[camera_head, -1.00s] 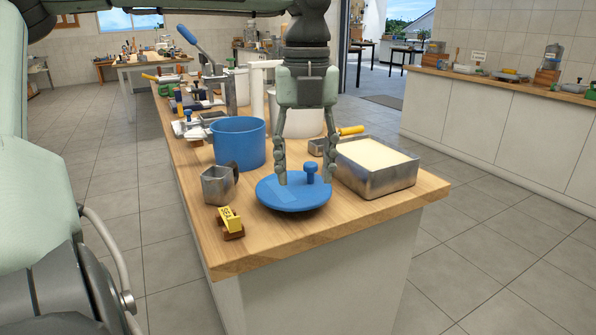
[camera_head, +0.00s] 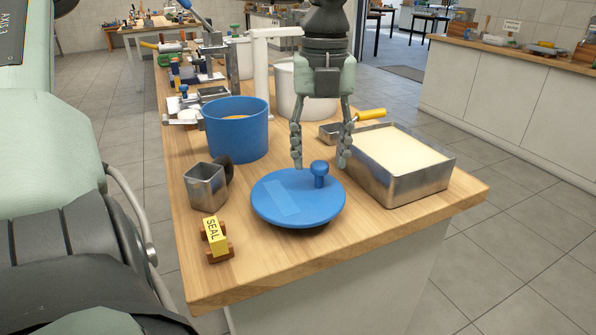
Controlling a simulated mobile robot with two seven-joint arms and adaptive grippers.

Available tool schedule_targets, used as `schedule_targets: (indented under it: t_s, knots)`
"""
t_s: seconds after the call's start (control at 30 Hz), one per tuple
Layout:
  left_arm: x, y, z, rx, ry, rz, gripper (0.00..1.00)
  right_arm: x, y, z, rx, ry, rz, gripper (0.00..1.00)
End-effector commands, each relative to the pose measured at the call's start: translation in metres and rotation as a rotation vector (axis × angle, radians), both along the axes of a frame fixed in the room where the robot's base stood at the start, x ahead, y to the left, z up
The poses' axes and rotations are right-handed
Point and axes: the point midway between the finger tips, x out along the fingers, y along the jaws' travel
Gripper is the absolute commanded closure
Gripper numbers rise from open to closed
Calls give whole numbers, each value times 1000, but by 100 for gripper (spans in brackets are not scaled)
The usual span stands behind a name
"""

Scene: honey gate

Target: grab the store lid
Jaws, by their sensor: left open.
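The store lid (camera_head: 290,203) is a round blue disc with a blue knob (camera_head: 319,174) on its right side and a paler strip on top. It lies on the wooden worktop near the front. My left gripper (camera_head: 320,163) points down over the lid's far edge, open and empty. Its fingers stand to either side of the knob and a little behind it, apart from it as far as I can tell. A blue pot (camera_head: 237,130), open at the top, stands behind the lid to the left. My right gripper is not in view.
A metal tray with pale contents (camera_head: 398,189) stands close to the lid's right. A white container (camera_head: 292,98) stands behind the gripper. The worktop (camera_head: 260,266) is clear in front.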

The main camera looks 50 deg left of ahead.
Motion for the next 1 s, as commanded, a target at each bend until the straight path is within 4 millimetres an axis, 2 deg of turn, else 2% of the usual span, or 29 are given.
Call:
schedule_targets:
  t_s: [0.1,0.23,0.53,0.9,1.0]
  knots:
    - [0,0,-19,-3,5,-2,50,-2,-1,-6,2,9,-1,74]
    - [0,1,-35,-2,3,1,50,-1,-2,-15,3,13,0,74]
    - [1,1,-39,-1,-1,1,52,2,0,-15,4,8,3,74]
    - [1,1,-39,0,0,1,98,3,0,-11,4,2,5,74]
    - [1,1,-39,0,0,1,100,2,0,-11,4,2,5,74]
